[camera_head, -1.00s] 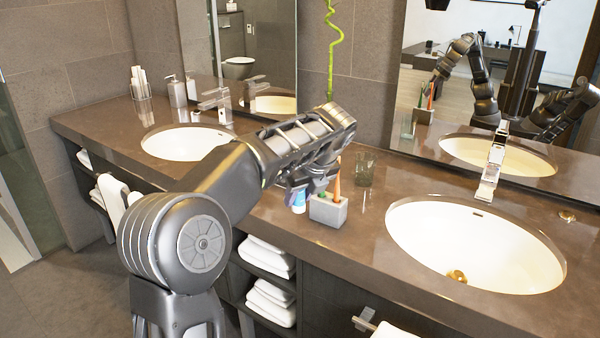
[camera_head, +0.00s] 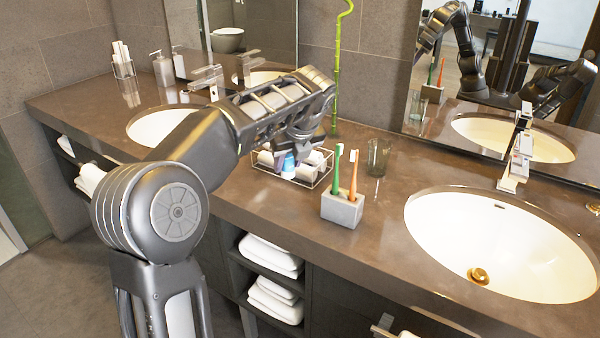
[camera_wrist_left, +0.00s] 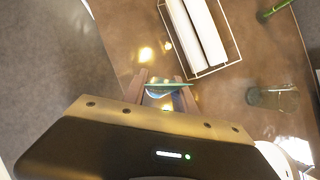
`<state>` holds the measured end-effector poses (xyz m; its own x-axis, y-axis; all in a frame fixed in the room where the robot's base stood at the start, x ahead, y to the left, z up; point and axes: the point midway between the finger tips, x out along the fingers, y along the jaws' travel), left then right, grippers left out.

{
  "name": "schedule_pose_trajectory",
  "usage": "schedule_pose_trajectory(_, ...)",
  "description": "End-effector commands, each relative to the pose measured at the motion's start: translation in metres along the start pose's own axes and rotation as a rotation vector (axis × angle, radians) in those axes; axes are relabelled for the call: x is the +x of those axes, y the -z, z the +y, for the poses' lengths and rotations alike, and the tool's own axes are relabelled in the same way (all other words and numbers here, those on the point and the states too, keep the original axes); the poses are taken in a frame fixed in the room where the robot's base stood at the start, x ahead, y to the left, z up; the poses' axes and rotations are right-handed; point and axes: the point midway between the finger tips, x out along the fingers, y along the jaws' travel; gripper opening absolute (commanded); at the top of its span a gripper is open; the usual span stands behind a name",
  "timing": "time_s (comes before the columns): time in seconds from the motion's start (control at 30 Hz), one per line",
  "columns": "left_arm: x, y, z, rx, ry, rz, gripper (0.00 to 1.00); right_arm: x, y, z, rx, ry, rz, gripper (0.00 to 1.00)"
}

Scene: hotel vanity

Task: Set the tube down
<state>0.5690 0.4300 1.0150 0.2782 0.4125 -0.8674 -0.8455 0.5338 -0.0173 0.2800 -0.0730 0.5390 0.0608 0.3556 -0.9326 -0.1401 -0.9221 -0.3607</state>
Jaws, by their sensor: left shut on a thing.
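My left gripper (camera_head: 298,150) is shut on the tube (camera_head: 288,165), a small white and blue thing low between the fingers. In the left wrist view the tube (camera_wrist_left: 168,90) shows as a teal and pale wedge between the two fingers (camera_wrist_left: 165,94). In the head view the gripper and tube overlap the wire basket (camera_head: 318,184) of white rolls. In the wrist view they appear beside the basket (camera_wrist_left: 215,70), over bare counter. I cannot tell whether the tube touches the counter. My right gripper is not directly in view.
A grey holder (camera_head: 341,209) with green and orange toothbrushes stands in front of the basket, and a glass (camera_head: 378,157) stands behind it. A bamboo stem (camera_head: 337,70) rises at the back. Sinks lie left (camera_head: 160,126) and right (camera_head: 500,245). Bare counter (camera_head: 270,208) lies in front of the basket.

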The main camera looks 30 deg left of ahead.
Motion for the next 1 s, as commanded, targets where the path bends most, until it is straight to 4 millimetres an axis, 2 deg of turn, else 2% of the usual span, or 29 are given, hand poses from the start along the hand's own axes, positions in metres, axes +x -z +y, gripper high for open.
schedule_pose_trajectory(0.2,0.035,0.021,0.002,0.003,-0.003,0.003,0.00,0.008,0.000,0.003,-0.001,0.000,0.000,0.77)
schedule_pose_trajectory(0.3,0.046,0.027,0.002,0.001,-0.003,0.002,0.00,0.009,0.000,0.003,-0.001,0.000,0.000,0.77)
schedule_pose_trajectory(0.67,0.050,0.029,0.001,0.000,-0.001,0.000,0.00,0.009,0.000,0.003,-0.001,0.000,0.000,0.77)
schedule_pose_trajectory(1.0,0.081,0.047,0.002,0.001,-0.001,0.001,0.00,0.014,0.000,0.005,-0.001,0.000,0.000,0.77)
